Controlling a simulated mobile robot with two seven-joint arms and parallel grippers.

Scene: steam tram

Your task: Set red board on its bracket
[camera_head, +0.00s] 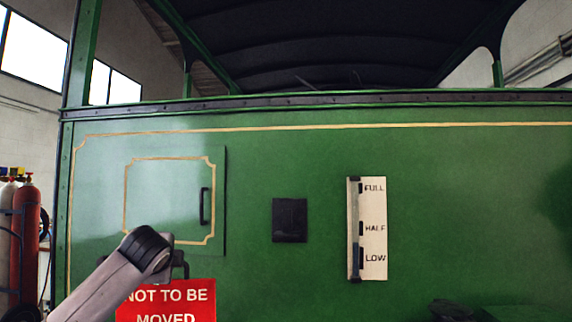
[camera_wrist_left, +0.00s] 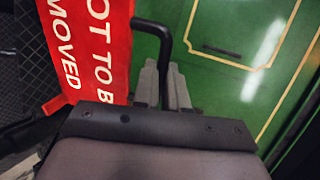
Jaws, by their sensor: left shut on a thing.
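The red board (camera_head: 168,303) with white lettering "NOT TO BE MOVED" is at the lower left of the head view, in front of the green tram side. It also shows in the left wrist view (camera_wrist_left: 95,45), with a bent black bar (camera_wrist_left: 160,28) beside it. My left gripper (camera_wrist_left: 164,75) is shut on this bar, between its two grey fingers. In the head view my left arm hides the gripper and part of the board's top. I cannot make out a bracket for certain; a black square plate (camera_head: 290,220) sits on the tram side, right of the board.
A cream level gauge (camera_head: 373,230) marked FULL, HALF and LOW is right of the plate. A green door (camera_head: 170,190) with a black handle (camera_head: 205,206) is above the board. Dark shapes show at bottom right.

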